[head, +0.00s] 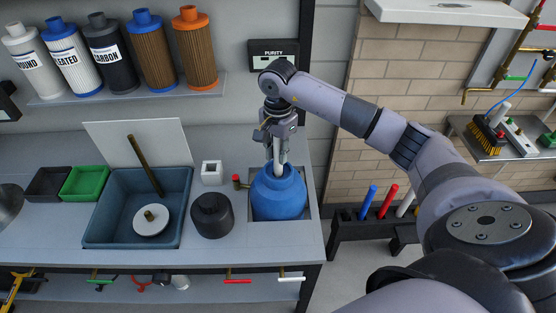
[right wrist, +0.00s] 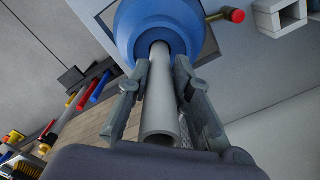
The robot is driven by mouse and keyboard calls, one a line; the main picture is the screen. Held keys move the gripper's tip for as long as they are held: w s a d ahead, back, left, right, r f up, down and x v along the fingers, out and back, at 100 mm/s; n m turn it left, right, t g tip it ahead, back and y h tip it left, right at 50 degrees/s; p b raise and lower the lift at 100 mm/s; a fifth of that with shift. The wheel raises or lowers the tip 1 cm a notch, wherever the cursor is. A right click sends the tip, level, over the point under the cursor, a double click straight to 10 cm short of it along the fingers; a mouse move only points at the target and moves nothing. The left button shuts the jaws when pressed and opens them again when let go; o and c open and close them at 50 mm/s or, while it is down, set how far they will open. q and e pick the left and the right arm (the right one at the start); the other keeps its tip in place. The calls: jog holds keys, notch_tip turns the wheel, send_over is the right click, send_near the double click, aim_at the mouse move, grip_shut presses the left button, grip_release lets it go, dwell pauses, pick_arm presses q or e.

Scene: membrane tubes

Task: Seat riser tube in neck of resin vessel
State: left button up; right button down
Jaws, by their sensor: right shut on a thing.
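The resin vessel (head: 278,196) is a round blue tank standing in a recess at the right end of the bench. It also shows in the right wrist view (right wrist: 128,30). The riser tube (head: 280,157) is a pale grey pipe, roughly upright over the vessel's neck. In the right wrist view the tube (right wrist: 160,112) runs to the dark neck opening, and its far end is hidden there. How deep it sits I cannot tell. My right gripper (right wrist: 162,75) is shut on the tube above the neck. My left gripper is not in view.
A red-tipped fitting (head: 238,179) stands left of the vessel. A black round pot (head: 212,214), a small white square block (head: 212,172) and a blue basin (head: 110,239) with a disc and rod are farther left. Filter cartridges line a shelf (head: 125,87) behind.

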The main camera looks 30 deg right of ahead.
aim_at(278, 169)
jog(key=shift+f, duration=0.65)
notch_tip(278, 169, down, 3)
jog(key=shift+f+p, duration=0.1)
jog(key=shift+p, duration=0.45)
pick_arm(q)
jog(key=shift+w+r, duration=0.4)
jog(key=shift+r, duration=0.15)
pick_arm(e)
jog(key=shift+s+f+b, duration=0.15)
jog(key=shift+f+b, duration=0.35)
jog(key=shift+b, duration=0.2)
jog(key=c, duration=1.6)
grip_release()
jog(key=shift+s+a+f, duration=0.1)
jog(key=shift+s+f, duration=0.05)
jog(key=shift+s, duration=0.05)
jog(key=shift+c, duration=0.2)
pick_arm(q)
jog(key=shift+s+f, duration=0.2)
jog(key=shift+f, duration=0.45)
pick_arm(e)
jog(key=shift+o, duration=1)
jog(key=shift+w+f, duration=0.1)
jog(key=shift+f, duration=0.05)
